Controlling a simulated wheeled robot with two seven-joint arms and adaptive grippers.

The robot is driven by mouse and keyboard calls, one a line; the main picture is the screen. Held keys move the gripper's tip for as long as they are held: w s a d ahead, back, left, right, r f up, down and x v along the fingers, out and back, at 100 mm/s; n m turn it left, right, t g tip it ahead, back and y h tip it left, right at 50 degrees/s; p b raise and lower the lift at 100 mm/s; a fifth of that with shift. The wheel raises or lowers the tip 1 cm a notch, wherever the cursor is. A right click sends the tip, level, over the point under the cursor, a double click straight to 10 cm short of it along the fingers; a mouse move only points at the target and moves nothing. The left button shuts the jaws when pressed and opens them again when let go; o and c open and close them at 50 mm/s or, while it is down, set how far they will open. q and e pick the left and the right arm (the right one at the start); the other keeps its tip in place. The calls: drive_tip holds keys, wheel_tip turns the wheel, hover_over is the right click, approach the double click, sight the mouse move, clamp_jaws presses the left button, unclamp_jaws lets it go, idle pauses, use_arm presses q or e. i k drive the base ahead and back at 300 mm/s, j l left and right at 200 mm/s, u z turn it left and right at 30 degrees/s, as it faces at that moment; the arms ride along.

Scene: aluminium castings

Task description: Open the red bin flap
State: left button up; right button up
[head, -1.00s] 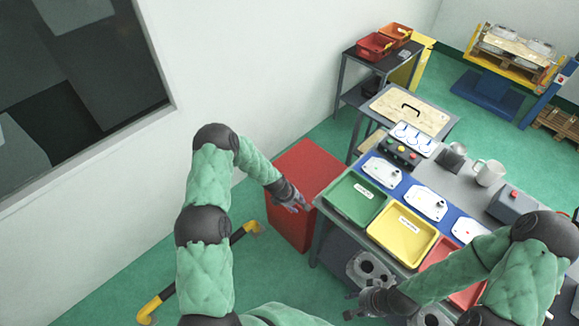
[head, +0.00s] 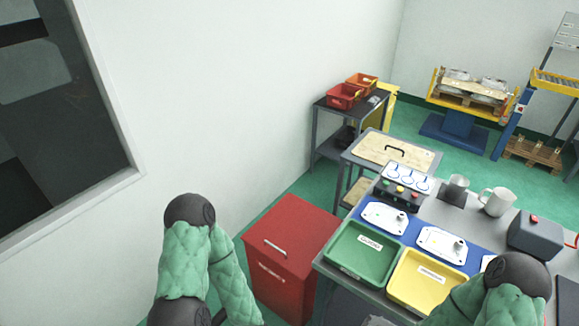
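The red bin (head: 276,292) stands on the green floor between the wall and the workbench. Its red top flap (head: 296,224) looks shut and lies flat, with a pale bar handle (head: 275,248) near its front edge. A small pale label shows on the bin's front face. My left arm comes in at the lower left, and its forearm runs down out of the picture just left of the bin. My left gripper is out of view. My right arm shows at the lower right, and its gripper is also out of view.
The workbench right of the bin carries a green tray (head: 340,269), a yellow tray (head: 403,299), white castings on a blue strip and a mug (head: 497,202). A small table (head: 376,174) stands behind. The space above the flap is clear.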

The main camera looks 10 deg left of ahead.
sight(294, 230)
drive_tip(key=i+j+z, duration=0.25)
drive_tip(key=j, duration=0.25)
drive_tip(key=j+z, duration=0.25)
drive_tip(key=j, duration=0.25)
drive_tip(key=j+z, duration=0.25)
drive_tip(key=j, duration=0.25)
drive_tip(key=i, duration=0.05)
